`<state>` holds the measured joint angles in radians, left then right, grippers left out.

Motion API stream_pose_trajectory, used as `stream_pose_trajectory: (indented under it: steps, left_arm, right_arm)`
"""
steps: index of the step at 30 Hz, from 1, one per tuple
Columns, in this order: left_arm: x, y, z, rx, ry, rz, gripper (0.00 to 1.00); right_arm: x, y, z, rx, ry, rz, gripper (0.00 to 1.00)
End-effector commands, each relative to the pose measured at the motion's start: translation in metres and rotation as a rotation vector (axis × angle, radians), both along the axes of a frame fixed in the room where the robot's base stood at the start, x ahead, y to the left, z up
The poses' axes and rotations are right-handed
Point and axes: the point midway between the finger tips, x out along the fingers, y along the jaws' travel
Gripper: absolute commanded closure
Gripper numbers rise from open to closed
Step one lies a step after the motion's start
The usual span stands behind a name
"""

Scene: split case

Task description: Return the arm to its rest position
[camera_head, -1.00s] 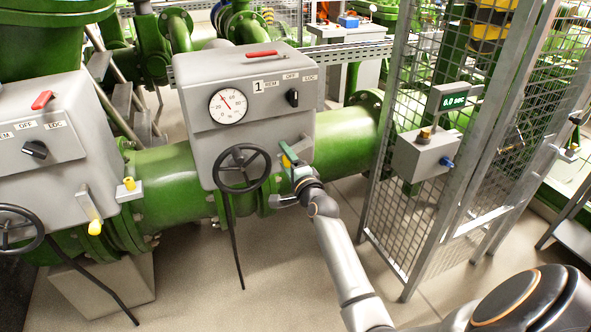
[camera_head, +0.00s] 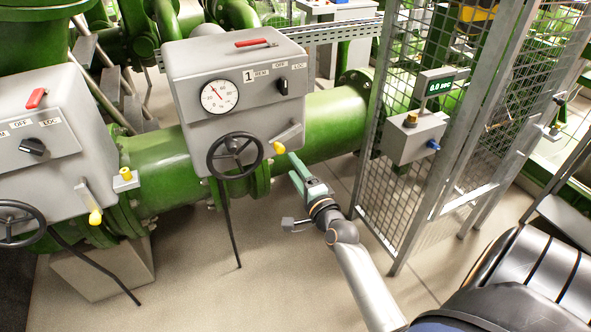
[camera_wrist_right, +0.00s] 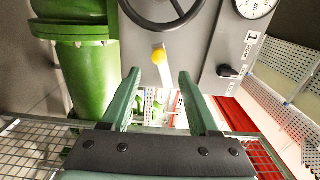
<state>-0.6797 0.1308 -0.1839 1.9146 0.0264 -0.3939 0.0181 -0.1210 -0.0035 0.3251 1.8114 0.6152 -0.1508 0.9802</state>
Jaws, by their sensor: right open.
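My right arm comes in from the lower right in the head view. Its green-fingered right gripper (camera_head: 303,172) is open and empty, in front of the green pipe and to the lower right of the valve box marked 1 (camera_head: 235,85). It is apart from the yellow-tipped lever (camera_head: 288,138) on that box. In the right wrist view the two fingers (camera_wrist_right: 158,90) are spread with nothing between them, and the lever's yellow tip (camera_wrist_right: 158,56) shows beyond them. My left gripper is not in view.
A black handwheel (camera_head: 235,156) is left of the gripper. A mesh fence (camera_head: 378,180) with a grey display box (camera_head: 415,135) stands on the right, close to my arm. A second valve box (camera_head: 60,120) is at the left. The floor (camera_head: 300,290) in front is clear.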

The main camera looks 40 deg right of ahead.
Motion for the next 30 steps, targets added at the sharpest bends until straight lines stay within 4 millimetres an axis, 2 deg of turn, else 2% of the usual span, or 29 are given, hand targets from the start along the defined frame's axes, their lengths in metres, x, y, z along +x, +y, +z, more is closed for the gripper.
stream_pose_trajectory:
  steps: [12,14,17,20,24,27,30]
  left_arm:
    - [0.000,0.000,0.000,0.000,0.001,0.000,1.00]
    - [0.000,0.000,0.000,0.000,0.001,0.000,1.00]
    - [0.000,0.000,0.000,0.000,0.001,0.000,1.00]
    - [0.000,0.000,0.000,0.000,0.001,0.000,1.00]
    - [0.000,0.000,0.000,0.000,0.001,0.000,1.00]
    - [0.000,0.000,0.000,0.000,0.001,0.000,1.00]
    - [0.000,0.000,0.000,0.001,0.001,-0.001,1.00]
  right_arm:
    - [0.000,0.001,-0.001,-0.004,0.004,0.002,0.39]
    - [-0.002,0.005,-0.007,-0.034,0.027,0.014,0.39]
    - [-0.013,0.027,-0.032,-0.172,0.123,0.074,0.39]
    - [-0.037,0.065,-0.074,-0.420,0.275,0.197,0.39]
    - [-0.093,0.124,-0.139,-0.822,0.472,0.441,0.39]
    - [-0.139,0.159,-0.174,-1.069,0.555,0.621,0.39]
    - [-0.179,0.184,-0.198,-1.260,0.592,0.770,0.39]
